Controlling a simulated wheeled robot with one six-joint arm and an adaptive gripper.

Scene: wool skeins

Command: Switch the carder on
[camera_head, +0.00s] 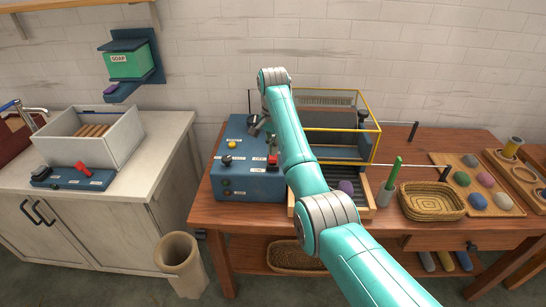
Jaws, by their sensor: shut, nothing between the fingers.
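The carder (368,140) stands on the wooden table, with a yellow frame around its drum. A blue control box (240,185) is at its left. My gripper (254,128) is shut and empty, above the back part of the box, behind the red switch. It is small and partly hidden by my arm, so I cannot tell whether it touches the box. My arm also hides part of the carder.
A green-handled tool in a cup (385,193), a wicker basket (430,212) and a board of coloured wool (508,200) are to the right. A bin (180,262) stands on the floor.

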